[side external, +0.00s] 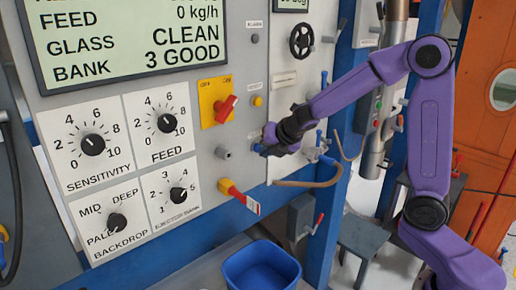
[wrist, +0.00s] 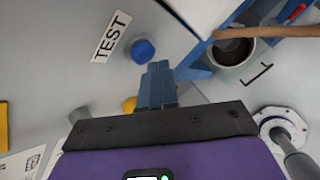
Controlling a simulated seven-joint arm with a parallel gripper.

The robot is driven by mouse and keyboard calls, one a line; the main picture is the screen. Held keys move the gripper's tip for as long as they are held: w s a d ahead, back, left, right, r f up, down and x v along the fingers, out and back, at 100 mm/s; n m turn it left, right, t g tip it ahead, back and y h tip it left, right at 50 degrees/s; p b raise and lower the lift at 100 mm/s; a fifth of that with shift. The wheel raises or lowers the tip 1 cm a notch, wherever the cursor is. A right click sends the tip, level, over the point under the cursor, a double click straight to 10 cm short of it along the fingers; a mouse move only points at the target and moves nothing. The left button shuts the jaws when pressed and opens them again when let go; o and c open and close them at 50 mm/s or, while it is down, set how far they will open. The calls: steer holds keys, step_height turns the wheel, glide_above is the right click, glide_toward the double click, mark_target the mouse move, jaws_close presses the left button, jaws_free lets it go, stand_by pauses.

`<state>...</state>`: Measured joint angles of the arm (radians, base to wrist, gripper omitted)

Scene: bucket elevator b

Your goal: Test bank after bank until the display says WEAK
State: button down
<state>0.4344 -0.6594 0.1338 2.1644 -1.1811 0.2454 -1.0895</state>
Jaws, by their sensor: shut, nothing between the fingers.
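The display (side external: 125,40) reads FEED 0 kg/h, GLASS CLEAN and BANK 3 GOOD. A round blue button (wrist: 142,50) sits beside a TEST label (wrist: 110,40) in the wrist view. My gripper (side external: 261,148) is shut and empty, close to the panel right of the dials. In the wrist view its blue fingertips (wrist: 159,72) are just beside the blue button, with a small visible gap. The side view hides the button.
Sensitivity (side external: 93,145), feed (side external: 167,123) and backdrop (side external: 117,222) knobs surround the bank knob. A red switch on yellow (side external: 217,101) and a red-and-yellow handle (side external: 238,195) stick out nearby. A blue bucket (side external: 262,270) stands below.

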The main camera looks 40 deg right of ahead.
steer(key=shift+w, duration=0.35)
stand_by(0.3)
steer(key=shift+s, duration=0.95)
steer(key=shift+s, duration=3)
steer(key=s+a+f+m+g, duration=0.1)
steer(key=s+m, duration=0.4)
steer(key=s, duration=0.5)
steer(key=s+a+f+m+g+y, duration=0.1)
steer(key=s+a+m+g, duration=0.2)
steer(key=s, duration=0.7)
steer(key=s+a+f+m+g, duration=0.1)
steer(key=s+m+g, duration=0.3)
steer(key=s, duration=0.6)
steer(key=a+m, duration=0.1)
steer(key=m, duration=0.1)
steer(key=shift+f+m+g, duration=0.15)
steer(key=shift+m+g, duration=0.15)
steer(key=shift+m, duration=0.1)
